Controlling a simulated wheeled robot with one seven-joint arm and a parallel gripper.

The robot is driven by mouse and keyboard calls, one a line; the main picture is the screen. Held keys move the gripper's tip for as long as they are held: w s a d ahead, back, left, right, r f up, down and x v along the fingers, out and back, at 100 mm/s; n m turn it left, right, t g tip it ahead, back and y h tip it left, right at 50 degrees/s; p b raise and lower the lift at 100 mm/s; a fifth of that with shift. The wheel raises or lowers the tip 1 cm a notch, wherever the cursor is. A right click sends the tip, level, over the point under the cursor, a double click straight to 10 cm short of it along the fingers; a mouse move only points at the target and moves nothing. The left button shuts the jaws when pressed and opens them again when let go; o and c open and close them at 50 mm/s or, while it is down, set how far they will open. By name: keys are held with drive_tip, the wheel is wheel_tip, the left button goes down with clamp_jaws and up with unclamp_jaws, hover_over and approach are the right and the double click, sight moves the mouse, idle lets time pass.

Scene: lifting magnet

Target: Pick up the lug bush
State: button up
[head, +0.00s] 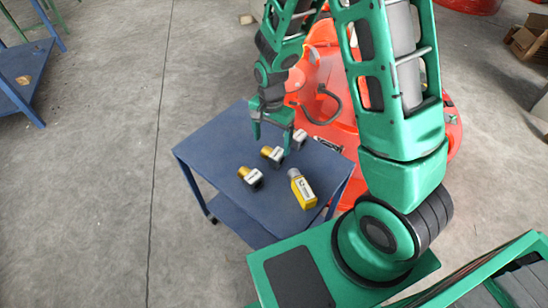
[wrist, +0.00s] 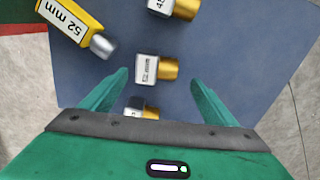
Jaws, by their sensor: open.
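Three similar pieces, each a dark block with a white label and a brass-coloured cylinder, lie in a row on the blue table (head: 225,150). I cannot tell from their labels which is the lug bush. The middle piece (head: 272,154) is between and just beyond my fingertips in the wrist view (wrist: 157,69). The near piece (head: 248,176) is at the top edge of the wrist view (wrist: 173,8). The far piece (head: 299,139) is partly hidden by my gripper's body in the wrist view (wrist: 140,108). My gripper (head: 271,144) is open, empty and pointing down above the row.
A yellow block with a grey cap (head: 303,188), marked "52 mm" in the wrist view (wrist: 75,25), lies on the table beside the row. A large orange object (head: 325,80) stands behind the table. Another blue table (head: 22,75) is at far left. Bare tabletop remains left of the row.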

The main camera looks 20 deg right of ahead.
sight(273, 150)
drive_tip(key=f, duration=0.3)
drive_tip(key=shift+s+d+f, duration=0.1)
drive_tip(key=shift+s+f, duration=0.25)
drive_tip(key=shift+f, duration=0.8)
drive_tip(key=c, duration=1.1)
